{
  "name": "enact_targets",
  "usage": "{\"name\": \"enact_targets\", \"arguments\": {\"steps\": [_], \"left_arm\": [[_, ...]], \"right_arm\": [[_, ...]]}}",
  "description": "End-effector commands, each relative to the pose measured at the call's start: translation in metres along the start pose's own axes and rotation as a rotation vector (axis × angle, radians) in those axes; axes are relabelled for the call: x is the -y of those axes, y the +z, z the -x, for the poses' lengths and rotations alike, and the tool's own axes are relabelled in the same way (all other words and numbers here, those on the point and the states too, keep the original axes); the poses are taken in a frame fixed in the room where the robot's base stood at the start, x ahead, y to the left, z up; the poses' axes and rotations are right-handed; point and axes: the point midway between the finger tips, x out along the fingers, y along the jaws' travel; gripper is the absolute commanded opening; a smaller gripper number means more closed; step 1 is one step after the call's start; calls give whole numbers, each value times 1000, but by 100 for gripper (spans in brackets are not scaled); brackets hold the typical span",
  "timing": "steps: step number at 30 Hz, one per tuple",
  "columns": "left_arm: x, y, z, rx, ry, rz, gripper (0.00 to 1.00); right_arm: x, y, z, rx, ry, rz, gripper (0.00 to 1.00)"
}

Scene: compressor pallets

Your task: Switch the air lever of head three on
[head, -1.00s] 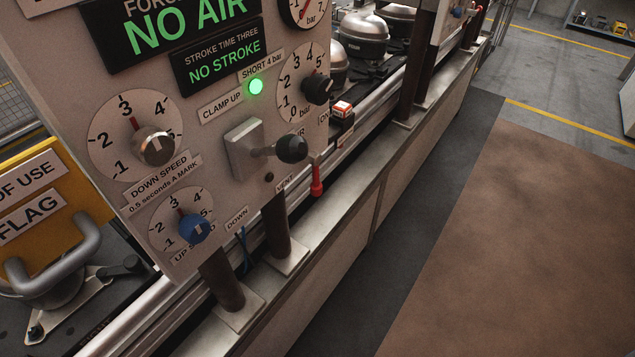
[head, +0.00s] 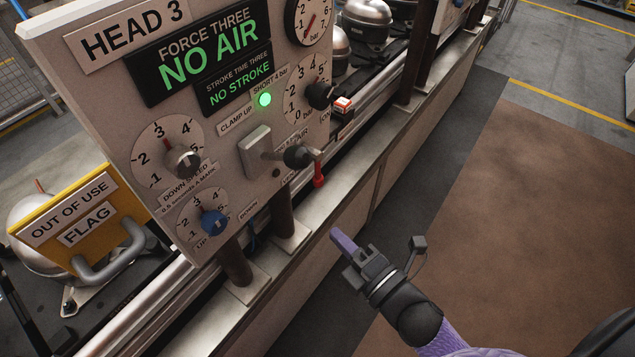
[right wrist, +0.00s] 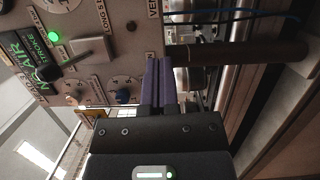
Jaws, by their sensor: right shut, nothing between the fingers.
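The HEAD 3 panel (head: 110,85) stands on posts at the upper left in the head view. Its green display (head: 205,55) reads NO AIR. The red air lever (head: 319,176) hangs downward at the panel's lower right edge, beside the AIR label; its pivot is partly hidden behind a black knob. My right gripper (head: 340,240) is shut and empty, with purple fingers, below the lever and apart from it. In the right wrist view its fingers (right wrist: 158,82) are closed together in front of the panel, near the VENT label (right wrist: 153,12); the red lever is not visible there. My left gripper is not in view.
A yellow OUT OF USE flag (head: 80,215) stands at left. The brown floor mat (head: 540,220) is clear.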

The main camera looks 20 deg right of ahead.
Motion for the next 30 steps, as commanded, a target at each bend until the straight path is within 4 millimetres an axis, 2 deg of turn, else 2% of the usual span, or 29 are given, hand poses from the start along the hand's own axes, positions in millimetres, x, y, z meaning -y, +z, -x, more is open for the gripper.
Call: {"name": "enact_targets", "arguments": {"steps": [5,16,18,22,30], "left_arm": [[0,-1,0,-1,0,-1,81],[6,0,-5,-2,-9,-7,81],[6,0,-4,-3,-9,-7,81],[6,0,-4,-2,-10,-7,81],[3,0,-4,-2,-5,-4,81]], "right_arm": [[-1,0,-23,0,3,-1,0],[0,0,-103,0,1,-2,0],[0,15,-104,1,-2,3,0],[0,31,-108,1,-2,0,0],[0,39,-109,1,-1,-3,0]]}}
